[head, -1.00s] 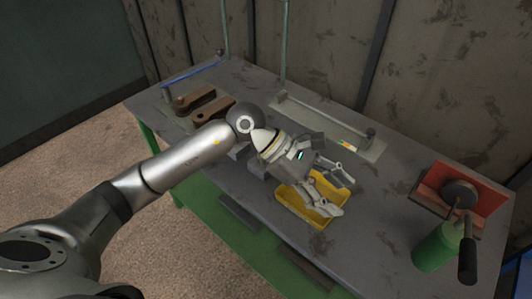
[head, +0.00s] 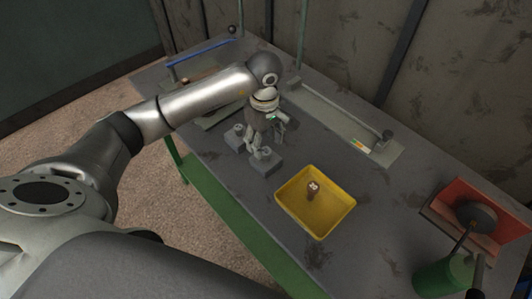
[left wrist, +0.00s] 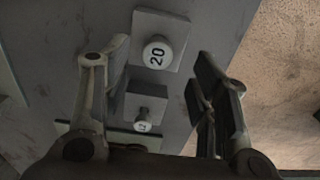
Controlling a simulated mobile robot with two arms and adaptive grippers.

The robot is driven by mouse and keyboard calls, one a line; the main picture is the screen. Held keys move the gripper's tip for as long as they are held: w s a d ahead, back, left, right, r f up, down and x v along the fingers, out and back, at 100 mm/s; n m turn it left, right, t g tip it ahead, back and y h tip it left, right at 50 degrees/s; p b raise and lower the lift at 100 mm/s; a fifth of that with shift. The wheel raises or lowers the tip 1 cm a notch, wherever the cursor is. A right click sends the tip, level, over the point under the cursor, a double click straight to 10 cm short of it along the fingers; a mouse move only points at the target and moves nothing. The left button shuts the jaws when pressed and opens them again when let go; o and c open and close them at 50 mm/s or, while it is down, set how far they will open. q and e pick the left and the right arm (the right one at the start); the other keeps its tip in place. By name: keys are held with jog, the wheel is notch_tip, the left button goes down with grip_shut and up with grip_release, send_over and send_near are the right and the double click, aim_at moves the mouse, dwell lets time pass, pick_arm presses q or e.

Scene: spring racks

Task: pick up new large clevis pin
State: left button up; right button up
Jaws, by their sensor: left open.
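In the left wrist view, a large pin with a round white head marked "20" (left wrist: 157,53) stands in a square grey block (left wrist: 178,25). A smaller pin with a white head (left wrist: 142,126) is in a second block just below it. My left gripper (left wrist: 158,68) is open, with its fingers spread on either side of the large pin and nothing held. In the head view, my left gripper (head: 266,138) points down over the two grey blocks and partly hides them. My right gripper is not in view.
A yellow tray (head: 336,219) holds a brownish pin with a white marked head (head: 313,187), right of the blocks. A long plate fixture (head: 335,115) lies behind. A red stand (head: 490,225) and green container (head: 443,275) are at the right.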

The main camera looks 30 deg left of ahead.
aim_at(266, 151)
pick_arm(q)
notch_tip(266, 151, down, 4)
jog(key=shift+d+f+p, duration=0.1)
jog(key=shift+f+p, duration=0.05)
jog(key=shift+p, duration=1)
jog(key=shift+w+f, duration=0.1)
jog(key=shift+f, duration=0.35)
jog(key=shift+c, duration=1.4)
jog(key=c, duration=0.7)
grip_shut()
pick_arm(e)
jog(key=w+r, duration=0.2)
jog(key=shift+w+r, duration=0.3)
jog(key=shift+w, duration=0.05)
